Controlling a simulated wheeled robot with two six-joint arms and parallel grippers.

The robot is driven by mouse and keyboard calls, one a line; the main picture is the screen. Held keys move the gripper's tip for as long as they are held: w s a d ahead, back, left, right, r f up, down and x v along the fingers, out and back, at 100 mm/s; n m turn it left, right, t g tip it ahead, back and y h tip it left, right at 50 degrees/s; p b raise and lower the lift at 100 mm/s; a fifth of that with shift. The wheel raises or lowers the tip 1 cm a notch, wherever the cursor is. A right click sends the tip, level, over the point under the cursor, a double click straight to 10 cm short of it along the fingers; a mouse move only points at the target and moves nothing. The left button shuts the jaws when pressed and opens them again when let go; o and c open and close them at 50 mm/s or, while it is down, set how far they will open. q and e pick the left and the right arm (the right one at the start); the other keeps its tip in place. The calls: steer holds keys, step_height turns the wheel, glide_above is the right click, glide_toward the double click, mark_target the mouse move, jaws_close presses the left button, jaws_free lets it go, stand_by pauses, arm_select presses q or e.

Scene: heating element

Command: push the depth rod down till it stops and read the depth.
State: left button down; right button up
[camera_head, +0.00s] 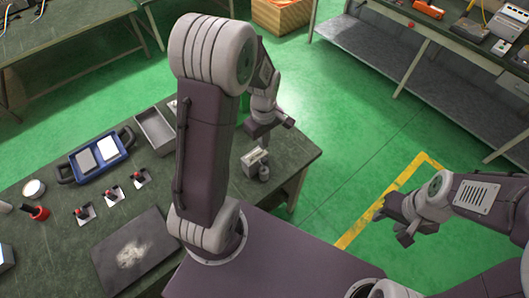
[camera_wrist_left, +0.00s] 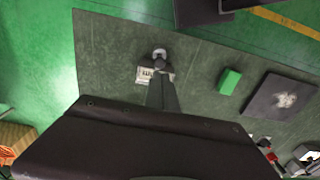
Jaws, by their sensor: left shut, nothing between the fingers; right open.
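A small pale device (camera_head: 255,161) stands near the right corner of the green workbench, with a short grey cylinder (camera_head: 264,173) beside it. In the left wrist view the device shows a white face with dark marks (camera_wrist_left: 145,75), too small to read. A rounded grey part (camera_wrist_left: 160,55) shows just past my fingertips. I cannot make out the depth rod for sure. My left gripper (camera_head: 262,137) is shut and empty, over the device; its fingers also show in the left wrist view (camera_wrist_left: 161,80). Whether they touch it I cannot tell. My right gripper (camera_head: 392,226) is open and empty, over the floor.
The workbench (camera_head: 60,215) also bears a dark plate with a whitish patch (camera_head: 135,253), a blue-framed case (camera_head: 97,156), a grey tray (camera_head: 156,130) and several small red-topped parts. A green block (camera_wrist_left: 229,81) shows between device and plate in the left wrist view.

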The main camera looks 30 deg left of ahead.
mark_target(264, 159)
arm_select(q)
steer(key=f, duration=0.4)
steer(key=f+p, duration=0.1)
steer(key=f, duration=0.2)
steer(key=shift+s+a+f, duration=0.1)
steer(key=shift+s, duration=0.15)
steer(key=shift+w+f, duration=0.1)
steer(key=shift+f, duration=0.2)
steer(key=shift+w+f, duration=0.15)
steer(key=shift+f, duration=0.05)
